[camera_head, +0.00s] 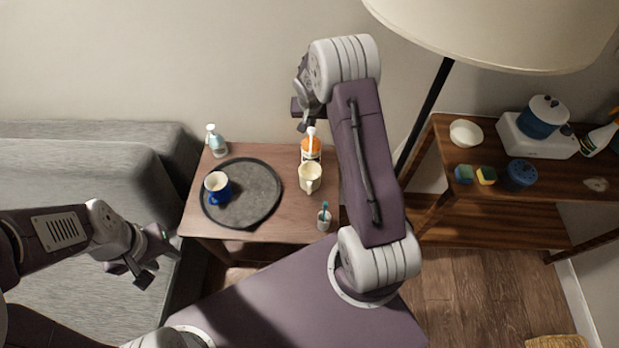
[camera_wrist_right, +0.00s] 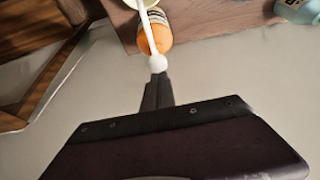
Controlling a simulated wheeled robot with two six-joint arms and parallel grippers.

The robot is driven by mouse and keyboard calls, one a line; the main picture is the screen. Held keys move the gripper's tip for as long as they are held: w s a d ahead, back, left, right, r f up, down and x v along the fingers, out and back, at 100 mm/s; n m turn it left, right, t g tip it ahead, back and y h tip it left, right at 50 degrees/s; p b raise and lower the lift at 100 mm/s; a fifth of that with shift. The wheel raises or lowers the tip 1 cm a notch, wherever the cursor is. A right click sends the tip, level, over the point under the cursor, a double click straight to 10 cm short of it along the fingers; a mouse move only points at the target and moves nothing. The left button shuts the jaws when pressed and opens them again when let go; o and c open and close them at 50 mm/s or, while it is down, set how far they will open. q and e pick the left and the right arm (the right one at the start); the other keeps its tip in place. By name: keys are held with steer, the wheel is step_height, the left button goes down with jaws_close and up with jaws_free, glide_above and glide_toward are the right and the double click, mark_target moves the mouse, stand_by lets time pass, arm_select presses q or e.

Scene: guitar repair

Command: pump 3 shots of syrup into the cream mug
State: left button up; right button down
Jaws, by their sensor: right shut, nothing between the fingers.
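The syrup bottle (camera_head: 311,149) is orange with a white pump and stands at the back right of the small table. It also shows in the right wrist view (camera_wrist_right: 156,40). The cream mug (camera_head: 310,179) stands just in front of it, under the spout side, partly cut off in the right wrist view (camera_wrist_right: 143,4). My right gripper (camera_head: 304,122) is shut and empty, its tips at the white pump head (camera_wrist_right: 158,63); whether they touch cannot be told. My left gripper (camera_head: 156,265) is open and empty, left of the table by the sofa.
A dark round tray (camera_head: 257,195) on the table (camera_head: 275,234) holds a blue mug (camera_head: 217,188). A soap dispenser (camera_head: 216,141) stands at the back left, a toothbrush cup (camera_head: 324,219) at the front right. A lamp (camera_head: 480,35) and wooden shelf (camera_head: 490,207) stand right.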

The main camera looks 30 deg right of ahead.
mark_target(311, 129)
steer(key=shift+f, duration=0.15)
steer(key=shift+f+b, duration=1.3)
steer(key=shift+b, duration=0.2)
steer(key=shift+s, duration=0.1)
steer(key=shift+r+p, duration=1.1)
steer(key=shift+r, duration=0.25)
steer(key=shift+f, duration=0.1)
steer(key=shift+f+b, duration=1.3)
steer(key=shift+b, duration=0.1)
steer(key=shift+r+p, duration=1.1)
steer(key=shift+r, duration=0.25)
